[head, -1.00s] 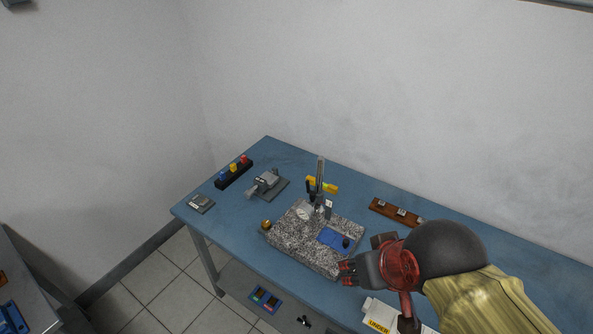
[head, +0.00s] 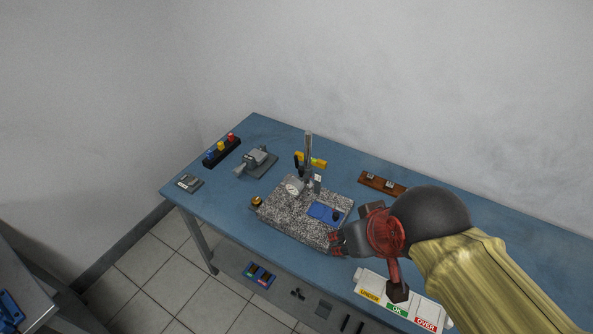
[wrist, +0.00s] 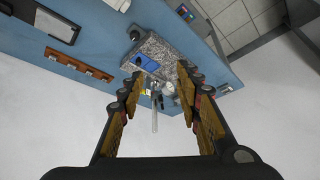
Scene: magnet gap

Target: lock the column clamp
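The column stand has a speckled granite base (head: 290,222) on the blue bench, with an upright metal column (head: 308,150). A yellow arm or clamp part (head: 314,160) crosses the column near mid-height, with a dark knob or handle beside it; too small to tell if it is locked. A round dial (head: 293,186) sits on the column's lower front. My gripper (head: 336,241) is at the base's right front corner in the head view. In the wrist view, my gripper (wrist: 160,100) is open and empty, with the column (wrist: 154,112) showing between its fingers at a distance.
A blue pad (head: 322,211) lies on the granite. A vise (head: 257,161), a block with coloured knobs (head: 221,150) and a small grey device (head: 189,183) stand left. A brown rack (head: 381,183) lies right behind. A white sorting tray (head: 372,283) is at the front right.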

